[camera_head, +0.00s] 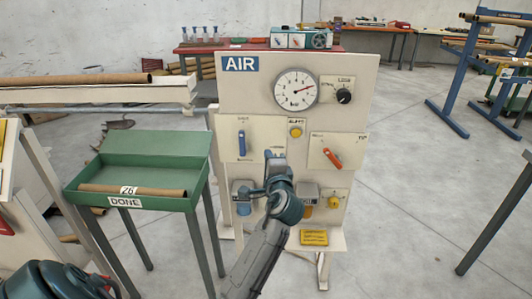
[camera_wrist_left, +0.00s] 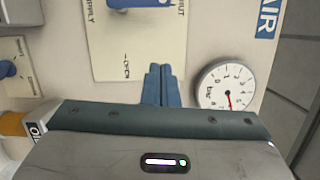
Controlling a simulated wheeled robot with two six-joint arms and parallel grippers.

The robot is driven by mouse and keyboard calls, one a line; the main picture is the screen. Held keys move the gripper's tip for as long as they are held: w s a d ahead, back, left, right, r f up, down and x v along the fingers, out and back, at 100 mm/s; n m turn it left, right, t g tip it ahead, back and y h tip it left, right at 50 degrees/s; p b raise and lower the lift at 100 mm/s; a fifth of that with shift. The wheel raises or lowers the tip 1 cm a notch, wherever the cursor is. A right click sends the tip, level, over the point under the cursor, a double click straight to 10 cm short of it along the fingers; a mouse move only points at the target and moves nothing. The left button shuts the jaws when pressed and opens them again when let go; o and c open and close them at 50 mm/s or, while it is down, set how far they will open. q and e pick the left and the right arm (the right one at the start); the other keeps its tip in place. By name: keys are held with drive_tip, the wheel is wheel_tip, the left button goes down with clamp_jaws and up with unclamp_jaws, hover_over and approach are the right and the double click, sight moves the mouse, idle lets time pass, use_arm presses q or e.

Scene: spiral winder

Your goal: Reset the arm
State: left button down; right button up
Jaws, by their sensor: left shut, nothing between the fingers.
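My left gripper (camera_head: 274,154) is in front of the AIR panel (camera_head: 237,90), near its middle, between the blue lever (camera_head: 242,142) and the orange lever (camera_head: 332,158). Its fingers (camera_wrist_left: 161,86) are together in the left wrist view, with nothing between them. Part of a blue handle (camera_wrist_left: 130,3) shows at the top edge of that view, apart from the fingertips. The blue lever is upright and the orange lever is tilted. My left forearm hides part of the lower panel. My right gripper is not in view.
A round gauge (camera_head: 296,90) and a black knob (camera_head: 344,96) are on the upper panel. A yellow knob (camera_head: 314,209) is at lower right. A green DONE tray (camera_head: 160,140) holding a brown tube (camera_head: 150,191) stands left.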

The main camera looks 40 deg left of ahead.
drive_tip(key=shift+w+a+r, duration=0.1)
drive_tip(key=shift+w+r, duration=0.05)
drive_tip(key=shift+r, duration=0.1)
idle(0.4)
